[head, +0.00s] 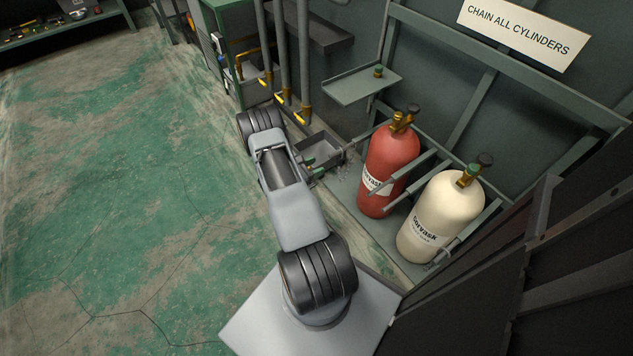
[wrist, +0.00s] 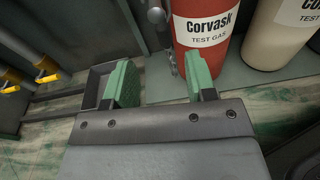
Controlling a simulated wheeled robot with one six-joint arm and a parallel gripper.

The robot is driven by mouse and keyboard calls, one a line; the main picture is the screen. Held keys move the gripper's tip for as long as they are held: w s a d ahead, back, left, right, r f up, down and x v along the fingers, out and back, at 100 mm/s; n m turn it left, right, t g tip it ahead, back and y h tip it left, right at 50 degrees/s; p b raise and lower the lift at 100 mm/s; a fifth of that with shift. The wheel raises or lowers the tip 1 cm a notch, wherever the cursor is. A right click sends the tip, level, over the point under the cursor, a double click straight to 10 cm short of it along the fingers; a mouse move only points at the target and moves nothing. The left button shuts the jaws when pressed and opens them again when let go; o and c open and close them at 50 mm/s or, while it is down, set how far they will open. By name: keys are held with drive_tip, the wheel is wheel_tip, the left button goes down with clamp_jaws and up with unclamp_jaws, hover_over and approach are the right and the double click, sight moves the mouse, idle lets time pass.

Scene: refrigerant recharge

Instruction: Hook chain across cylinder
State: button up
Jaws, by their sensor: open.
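A red cylinder (head: 388,170) and a cream cylinder (head: 441,216) stand upright side by side in a rack. In the wrist view the red cylinder (wrist: 207,40) is behind the fingers, with the cream one (wrist: 279,38) to its right. A grey metal chain (wrist: 157,16) hangs just left of the red cylinder and appears between my fingers in the picture, beyond the tips. In the head view the chain is too small to make out clearly. My gripper (head: 313,166) is open and empty, left of the red cylinder. Its green pads (wrist: 160,82) are spread apart.
Grey rack bars (head: 408,180) run beside the cylinders. A small shelf (head: 360,86) juts out above left. A grey bin (head: 322,147) is beside my gripper. Pipes with yellow-handled valves (head: 283,97) stand further left. The green floor (head: 120,190) is clear.

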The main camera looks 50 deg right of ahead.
sight(340, 158)
drive_tip(key=shift+n+t, duration=0.3)
drive_tip(key=shift+n, duration=0.3)
drive_tip(key=shift+s+d+f+b, duration=0.65)
drive_tip(key=shift+d+f, duration=0.15)
drive_tip(key=shift+d, duration=0.85)
drive_tip(key=shift+s+d+f+b, duration=0.6)
drive_tip(key=shift+d+f, duration=0.25)
drive_tip(key=shift+d, duration=0.75)
drive_tip(key=shift+s+d+f+b, duration=0.65)
drive_tip(key=shift+d+f, duration=0.15)
drive_tip(key=shift+d, duration=0.85)
drive_tip(key=c, duration=0.9)
